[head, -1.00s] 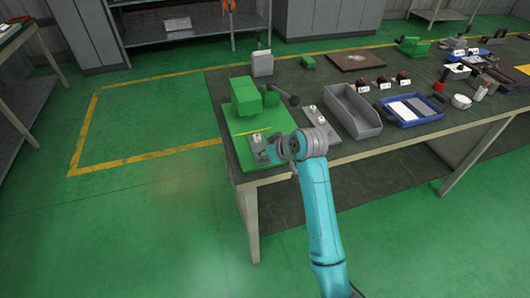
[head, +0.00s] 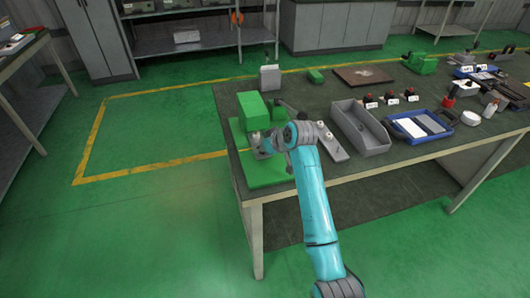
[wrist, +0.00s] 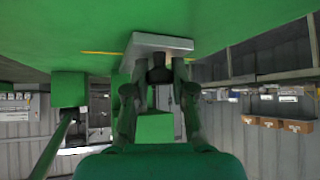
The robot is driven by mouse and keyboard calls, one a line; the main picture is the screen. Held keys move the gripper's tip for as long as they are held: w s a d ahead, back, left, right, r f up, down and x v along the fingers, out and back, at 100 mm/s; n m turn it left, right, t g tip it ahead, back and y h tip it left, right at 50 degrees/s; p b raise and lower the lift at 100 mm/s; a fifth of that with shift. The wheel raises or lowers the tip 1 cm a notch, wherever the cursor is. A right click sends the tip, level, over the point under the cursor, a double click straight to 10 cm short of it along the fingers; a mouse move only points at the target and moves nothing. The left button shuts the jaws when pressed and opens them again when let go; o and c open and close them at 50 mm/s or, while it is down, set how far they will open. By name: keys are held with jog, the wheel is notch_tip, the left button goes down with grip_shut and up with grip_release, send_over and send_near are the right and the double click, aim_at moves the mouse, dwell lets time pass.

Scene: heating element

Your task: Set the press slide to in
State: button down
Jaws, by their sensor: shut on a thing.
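The green press stands at the near left corner of the table, with its upright block (head: 254,108) behind my gripper and its flat green base (head: 265,174) in front. The press slide is a grey plate (wrist: 158,42) on the base. In the head view its left part (head: 259,154) shows, close in front of the block, and my arm hides the rest. My gripper (head: 267,143) is at the slide. In the wrist view my gripper (wrist: 160,75) is shut on a small dark knob (wrist: 160,73) on the slide. A yellow line (wrist: 100,52) marks the base beside the plate.
A dark lever is beside the press block. A grey plate with a small post (head: 333,146) lies just right of my arm. A grey bin (head: 361,130) and a blue tray (head: 420,126) stand further right. The green floor left of the table is clear.

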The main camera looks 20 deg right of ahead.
jog(key=shift+w+r, duration=0.1)
jog(key=shift+w, duration=0.05)
jog(key=c, duration=0.9)
grip_release()
jog(key=shift+w, duration=0.1)
jog(key=shift+c, duration=0.2)
jog(key=v, duration=1.2)
